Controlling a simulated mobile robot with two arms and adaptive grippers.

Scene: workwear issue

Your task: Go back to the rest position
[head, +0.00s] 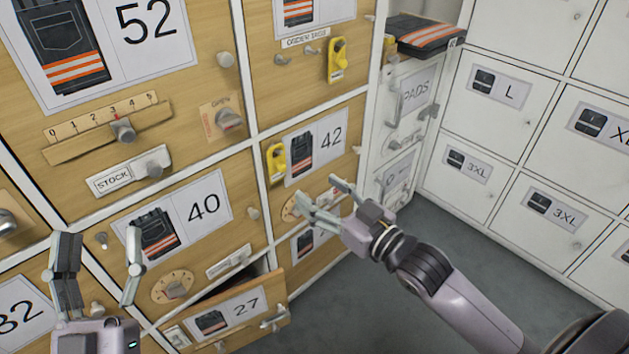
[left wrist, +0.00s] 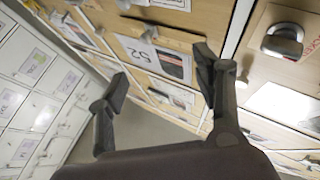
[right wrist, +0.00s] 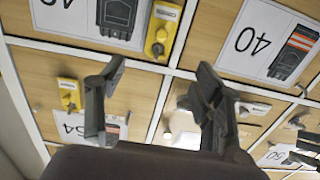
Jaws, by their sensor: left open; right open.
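My left gripper (head: 98,268) is open and empty at the lower left of the head view, in front of the wooden drawers near the drawer marked 40 (head: 190,215). In the left wrist view its two fingers (left wrist: 165,90) stand apart with nothing between them. My right gripper (head: 327,206) is open near the drawer marked 42 (head: 340,115), just below its label and close to a round dial (head: 291,208). In the right wrist view its fingers (right wrist: 155,95) are apart and empty. I cannot tell whether it touches the drawer front.
The drawer marked 27 (head: 238,310) stands partly open. Yellow locks (head: 337,60) hang on some drawer fronts. White lockers (head: 500,95) stand at the right, and folded dark workwear with orange stripes (head: 425,34) lies at the top. The grey floor (head: 455,245) between is clear.

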